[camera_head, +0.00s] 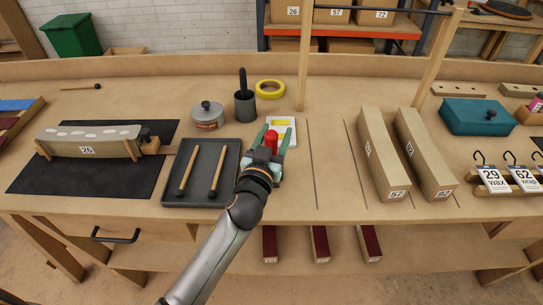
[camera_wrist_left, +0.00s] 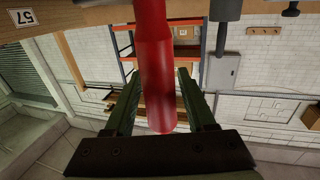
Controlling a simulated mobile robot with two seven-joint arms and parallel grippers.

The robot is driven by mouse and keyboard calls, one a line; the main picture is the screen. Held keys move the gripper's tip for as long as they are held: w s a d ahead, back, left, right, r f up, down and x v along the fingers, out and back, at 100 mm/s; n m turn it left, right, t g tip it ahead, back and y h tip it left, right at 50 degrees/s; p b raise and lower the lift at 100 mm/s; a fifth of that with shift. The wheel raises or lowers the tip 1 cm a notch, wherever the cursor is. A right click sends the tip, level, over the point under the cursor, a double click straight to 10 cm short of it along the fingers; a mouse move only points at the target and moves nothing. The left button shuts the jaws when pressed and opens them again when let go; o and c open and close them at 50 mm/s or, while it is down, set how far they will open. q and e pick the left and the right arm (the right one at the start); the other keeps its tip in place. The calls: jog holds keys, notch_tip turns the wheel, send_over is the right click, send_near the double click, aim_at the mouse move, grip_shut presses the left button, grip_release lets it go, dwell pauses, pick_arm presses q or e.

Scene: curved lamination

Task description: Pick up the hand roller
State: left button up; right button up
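A red cylindrical handle, apparently the hand roller's (camera_head: 271,139), stands between the fingers of my left gripper (camera_head: 276,131) at the middle of the bench. The left wrist view shows the red handle (camera_wrist_left: 158,75) large, running from the top edge down between the two green fingers (camera_wrist_left: 160,80). The fingers are spread on both sides of it, with a narrow gap visible on the right side. I see no clear grip on it. The roller's other end is out of the wrist view and hidden in the head view. My right gripper is not in view.
A dark tray (camera_head: 203,202) with two wooden-handled tools lies left of the gripper. A white-and-yellow card (camera_head: 283,122) lies just behind it. A grey tin (camera_head: 207,117), a dark cup (camera_head: 245,108) and yellow tape (camera_head: 270,82) stand farther back. Long beams (camera_head: 384,155) lie right.

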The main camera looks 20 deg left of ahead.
pick_arm(q)
grip_shut()
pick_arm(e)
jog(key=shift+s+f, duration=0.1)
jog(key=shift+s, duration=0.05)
pick_arm(q)
jog(key=shift+r, duration=0.15)
